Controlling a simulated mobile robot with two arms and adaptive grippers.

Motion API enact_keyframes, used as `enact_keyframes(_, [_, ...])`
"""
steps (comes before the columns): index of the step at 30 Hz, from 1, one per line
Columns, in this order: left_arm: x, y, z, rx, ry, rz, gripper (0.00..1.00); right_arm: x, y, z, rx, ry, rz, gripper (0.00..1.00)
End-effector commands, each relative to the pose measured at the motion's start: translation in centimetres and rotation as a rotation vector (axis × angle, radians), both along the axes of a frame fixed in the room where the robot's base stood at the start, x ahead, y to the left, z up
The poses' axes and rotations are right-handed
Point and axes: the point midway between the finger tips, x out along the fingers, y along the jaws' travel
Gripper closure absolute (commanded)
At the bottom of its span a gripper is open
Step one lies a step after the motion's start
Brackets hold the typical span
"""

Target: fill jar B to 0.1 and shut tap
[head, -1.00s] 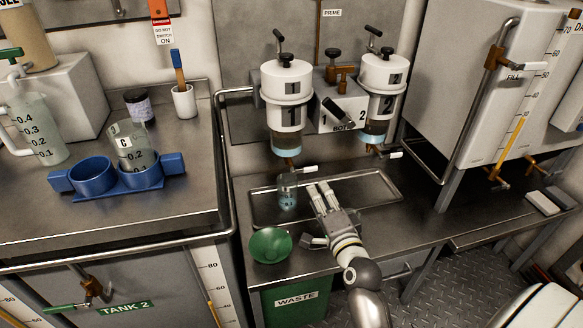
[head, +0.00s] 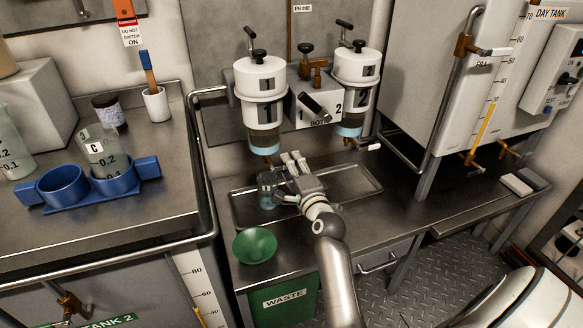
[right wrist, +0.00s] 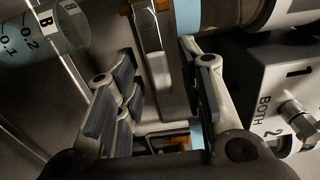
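Jar B (head: 268,190) is a small clear jar standing in the metal tray below filter housing 1 (head: 262,105). My left gripper is out of view.
The metal tray (head: 350,196) has bare room right of jar B. A green funnel (head: 255,246) sits above the waste bin (head: 290,297). Housing 2 (head: 355,90) with its own tap is close on the right. Jar C (head: 100,148) stands in a blue holder (head: 62,187) on the left counter.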

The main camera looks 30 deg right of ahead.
Motion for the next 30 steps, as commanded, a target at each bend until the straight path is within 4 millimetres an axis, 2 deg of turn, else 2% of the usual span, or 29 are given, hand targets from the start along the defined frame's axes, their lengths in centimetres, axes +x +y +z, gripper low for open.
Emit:
enact_keyframes(11, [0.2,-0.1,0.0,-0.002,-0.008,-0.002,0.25,0.5,-0.1,0.0,-0.001,0.0,0.0,0.64])
enact_keyframes(19, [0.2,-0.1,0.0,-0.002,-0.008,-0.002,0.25,0.5,-0.1,0.0,0.0,0.001,0.001,0.99])
enact_keyframes(26, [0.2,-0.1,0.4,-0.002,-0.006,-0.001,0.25,0.5,-0.1,0.3,-0.018,0.006,0.001,1.0])
enact_keyframes(30, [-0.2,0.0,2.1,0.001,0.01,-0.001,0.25,0.5,0.0,1.1,-0.115,0.033,0.003,1.0])
